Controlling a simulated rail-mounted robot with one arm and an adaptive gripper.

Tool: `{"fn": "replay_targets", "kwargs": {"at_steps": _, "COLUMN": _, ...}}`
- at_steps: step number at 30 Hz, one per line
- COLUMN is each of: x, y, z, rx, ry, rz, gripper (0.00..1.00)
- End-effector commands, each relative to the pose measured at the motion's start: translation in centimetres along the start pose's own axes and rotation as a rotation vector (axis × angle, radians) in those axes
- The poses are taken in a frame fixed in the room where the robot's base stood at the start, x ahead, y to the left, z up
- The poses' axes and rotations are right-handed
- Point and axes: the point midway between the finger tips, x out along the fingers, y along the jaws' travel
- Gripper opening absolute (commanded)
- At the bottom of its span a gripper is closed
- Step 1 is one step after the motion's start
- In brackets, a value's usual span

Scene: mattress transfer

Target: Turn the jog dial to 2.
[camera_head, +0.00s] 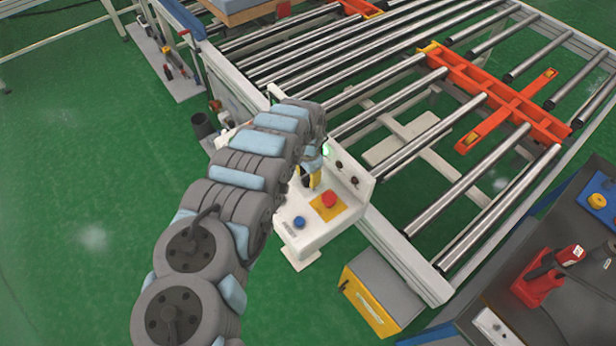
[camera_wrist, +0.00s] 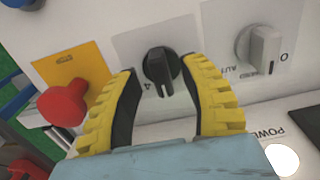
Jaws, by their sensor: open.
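A black dial (camera_wrist: 161,70) on a pale plate stands out from the white control panel in the wrist view, with a "4" printed beside it. I take it to be the jog dial; its other marks are hidden or unreadable. My gripper (camera_wrist: 163,98) is open, with one yellow-and-black finger on each side of the dial. Gaps show between the dial and both fingers; contact is not visible. In the head view my gripper (camera_head: 312,180) is at the control box (camera_head: 307,236), and my arm hides much of that area.
A red mushroom button (camera_wrist: 62,105) on a yellow plate is close left of the fingers. A grey selector switch (camera_wrist: 262,48) marked "AUTO" and "0" is on the right. A blue button (camera_head: 299,222) sits on the box. The roller conveyor (camera_head: 440,210) stands beside it.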

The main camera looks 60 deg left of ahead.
Motion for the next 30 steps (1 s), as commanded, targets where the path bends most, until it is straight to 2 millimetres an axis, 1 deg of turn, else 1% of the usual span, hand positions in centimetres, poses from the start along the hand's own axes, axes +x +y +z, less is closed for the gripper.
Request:
{"fn": "replay_targets", "kwargs": {"at_steps": 6, "x": 0.60, "y": -0.11, "z": -0.10, "rx": -0.001, "ry": 0.003, "rz": -0.003, "gripper": 0.43}}
{"fn": "replay_targets", "kwargs": {"at_steps": 17, "x": 0.73, "y": -0.12, "z": -0.07, "rx": -0.001, "ry": 0.003, "rz": -0.003, "gripper": 0.44}}
{"fn": "replay_targets", "kwargs": {"at_steps": 18, "x": 0.74, "y": -0.11, "z": -0.06, "rx": -0.001, "ry": 0.002, "rz": -0.003, "gripper": 0.33}}
{"fn": "replay_targets", "kwargs": {"at_steps": 20, "x": 0.74, "y": -0.11, "z": -0.06, "rx": -0.001, "ry": 0.002, "rz": -0.003, "gripper": 0.15}}
{"fn": "replay_targets", "kwargs": {"at_steps": 21, "x": 0.74, "y": -0.11, "z": -0.06, "rx": -0.001, "ry": 0.002, "rz": -0.003, "gripper": 0.04}}
{"fn": "replay_targets", "kwargs": {"at_steps": 22, "x": 0.74, "y": -0.11, "z": -0.06, "rx": -0.001, "ry": 0.002, "rz": -0.003, "gripper": 0.00}}
{"fn": "replay_targets", "kwargs": {"at_steps": 30, "x": 0.79, "y": -0.09, "z": -0.05, "rx": -0.002, "ry": 0.002, "rz": -0.003, "gripper": 0.00}}
